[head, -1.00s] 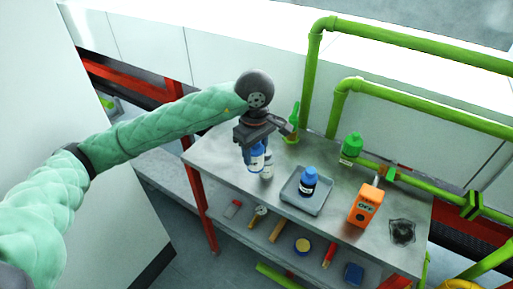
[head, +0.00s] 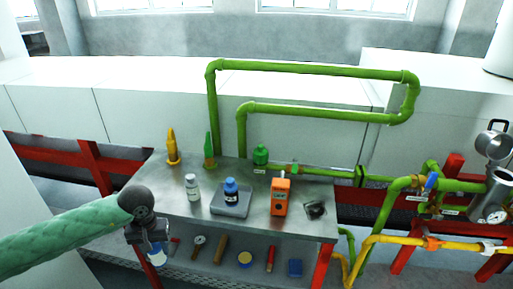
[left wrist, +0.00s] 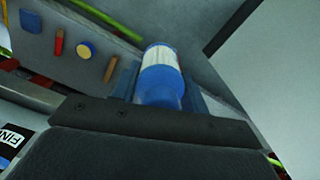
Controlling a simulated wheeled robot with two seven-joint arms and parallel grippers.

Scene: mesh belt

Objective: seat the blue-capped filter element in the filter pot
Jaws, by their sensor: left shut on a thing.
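My left gripper (head: 148,238) is shut on the blue-capped filter element (head: 157,257), in front of the table's left front edge. In the left wrist view the filter element (left wrist: 160,75) is a white cylinder with blue ends, between the fingers. Its near blue end is at the jaws and its white part points away. A steel pot (head: 490,197), seemingly the filter pot, is on the pipework at the far right, well away from the gripper. Its inside cannot be made out. My right gripper is not in view.
The steel table (head: 165,200) carries a white bottle (head: 192,188), a blue-capped bottle (head: 231,190) on a grey tray (head: 230,210), and an orange meter (head: 281,196). Tools lie on the shelf below. Green pipes (head: 310,110) stand behind; yellow pipes (head: 400,240) run right.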

